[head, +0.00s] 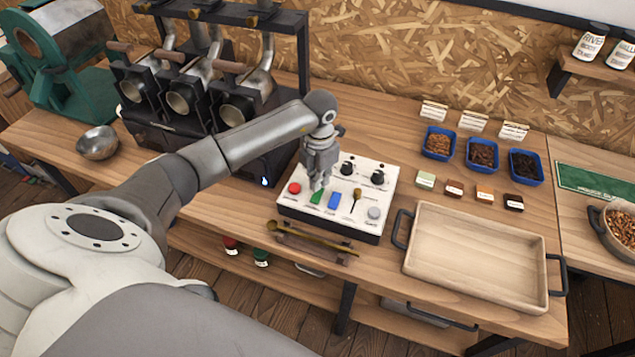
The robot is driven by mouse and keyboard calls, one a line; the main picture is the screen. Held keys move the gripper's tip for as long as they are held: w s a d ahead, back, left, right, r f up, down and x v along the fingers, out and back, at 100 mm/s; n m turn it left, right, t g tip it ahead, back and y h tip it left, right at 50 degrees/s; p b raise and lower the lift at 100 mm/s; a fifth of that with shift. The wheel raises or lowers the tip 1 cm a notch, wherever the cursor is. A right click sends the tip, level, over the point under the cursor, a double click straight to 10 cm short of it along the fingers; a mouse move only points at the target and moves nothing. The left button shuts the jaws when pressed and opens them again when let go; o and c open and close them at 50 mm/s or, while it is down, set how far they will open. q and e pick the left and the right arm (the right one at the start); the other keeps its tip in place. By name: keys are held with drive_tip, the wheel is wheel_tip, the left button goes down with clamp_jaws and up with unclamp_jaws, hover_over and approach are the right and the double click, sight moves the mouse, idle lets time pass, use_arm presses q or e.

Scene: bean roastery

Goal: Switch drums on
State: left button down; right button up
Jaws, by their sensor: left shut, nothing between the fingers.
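The white control box (373,208) stands on the wooden bench in the middle of the head view. It carries a red button (295,188), a green switch (316,197), a blue switch (334,201), a small lever (356,199), a grey button (374,213) and black knobs (377,177). My left gripper (317,187) is shut and empty, pointing down at the green switch; I cannot tell whether it touches. The black roaster with several drums (178,103) stands behind, left of the box. A small blue flame light (265,181) shows on its front. My right gripper is not in view.
A wooden tray (478,293) with black handles lies right of the box. A brass scoop (310,239) rests at the bench's front edge. Blue bean dishes (438,143) and small coloured blocks (454,189) stand behind the tray. A metal bowl (97,142) sits at left.

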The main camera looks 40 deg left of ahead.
use_arm(q)
drive_tip(key=shift+s+f+b, duration=0.1)
drive_tip(key=shift+f+b, duration=0.85)
drive_tip(key=shift+f, duration=0.2)
idle(0.4)
drive_tip(key=shift+r, duration=0.15)
drive_tip(key=shift+r+p, duration=0.85)
drive_tip(key=shift+r, duration=0.05)
drive_tip(key=shift+r+p, duration=1.5)
drive_tip(key=shift+r, duration=1)
